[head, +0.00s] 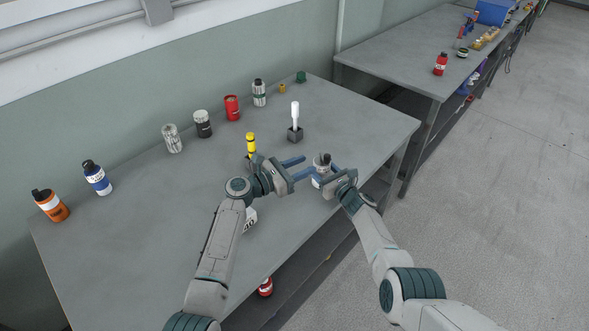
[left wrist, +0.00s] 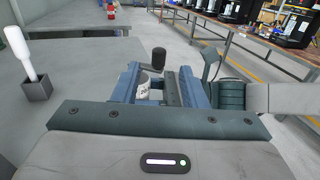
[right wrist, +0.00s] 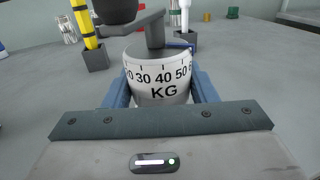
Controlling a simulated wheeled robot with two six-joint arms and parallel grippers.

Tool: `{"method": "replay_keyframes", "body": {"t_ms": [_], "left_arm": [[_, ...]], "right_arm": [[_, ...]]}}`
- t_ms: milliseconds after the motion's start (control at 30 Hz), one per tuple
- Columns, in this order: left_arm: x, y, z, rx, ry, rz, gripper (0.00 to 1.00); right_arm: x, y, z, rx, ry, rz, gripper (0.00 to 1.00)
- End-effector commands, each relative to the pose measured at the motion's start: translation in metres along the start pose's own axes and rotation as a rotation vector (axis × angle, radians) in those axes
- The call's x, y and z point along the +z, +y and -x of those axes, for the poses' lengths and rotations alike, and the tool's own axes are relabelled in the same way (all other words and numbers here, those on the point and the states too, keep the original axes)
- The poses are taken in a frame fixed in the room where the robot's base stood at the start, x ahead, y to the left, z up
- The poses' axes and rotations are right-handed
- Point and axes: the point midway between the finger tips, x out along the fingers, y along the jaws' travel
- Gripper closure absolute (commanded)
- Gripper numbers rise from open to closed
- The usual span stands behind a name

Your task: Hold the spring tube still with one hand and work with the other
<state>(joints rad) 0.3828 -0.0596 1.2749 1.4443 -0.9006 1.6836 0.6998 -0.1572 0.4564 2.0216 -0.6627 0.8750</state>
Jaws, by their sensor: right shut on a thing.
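The spring tube (head: 318,168) is a white cylinder near the table's front right edge. In the right wrist view the tube (right wrist: 160,78) shows a black KG scale, with a grey crank (right wrist: 154,30) and dark knob (right wrist: 115,9) above it. My right gripper (head: 326,174) is shut around the tube, one blue finger on each side. My left gripper (head: 308,165) is open beside the tube, with its fingers spread. In the left wrist view the white tube (left wrist: 143,88) and dark knob (left wrist: 159,58) show beyond the left gripper; part of the tube is hidden.
A yellow tool (head: 251,142) and a white-handled tool (head: 295,116) stand in grey blocks behind the grippers. Several cans and bottles, including a red can (head: 232,107), line the table's back. A white object (head: 250,218) is partly hidden by my left arm. The table's left middle is clear.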

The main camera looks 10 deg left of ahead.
Motion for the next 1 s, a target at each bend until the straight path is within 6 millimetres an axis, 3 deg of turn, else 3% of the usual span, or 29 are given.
{"method": "replay_keyframes", "body": {"t_ms": [200,600,633,733,767,1000], "left_arm": [[0.000,0.000,0.024,0.000,0.000,0.001,0.61],[0.000,0.000,0.027,-0.001,-0.001,0.001,0.61],[0.000,0.000,0.027,-0.001,-0.001,0.001,0.61],[0.000,0.000,0.026,-0.001,-0.001,0.001,0.61],[0.000,0.000,0.026,-0.001,-0.001,0.001,0.61],[0.000,0.000,0.026,-0.001,-0.001,0.001,0.61]], "right_arm": [[0.000,0.000,0.000,0.000,0.000,-0.001,0.75],[0.000,0.000,0.000,0.000,0.000,-0.001,0.75],[0.000,0.000,0.000,0.000,0.000,0.000,0.46],[0.000,0.000,0.000,0.000,0.000,0.000,0.27],[0.000,0.000,0.000,0.000,0.000,0.000,0.23],[0.000,0.000,0.000,0.000,0.000,0.000,0.23]]}}
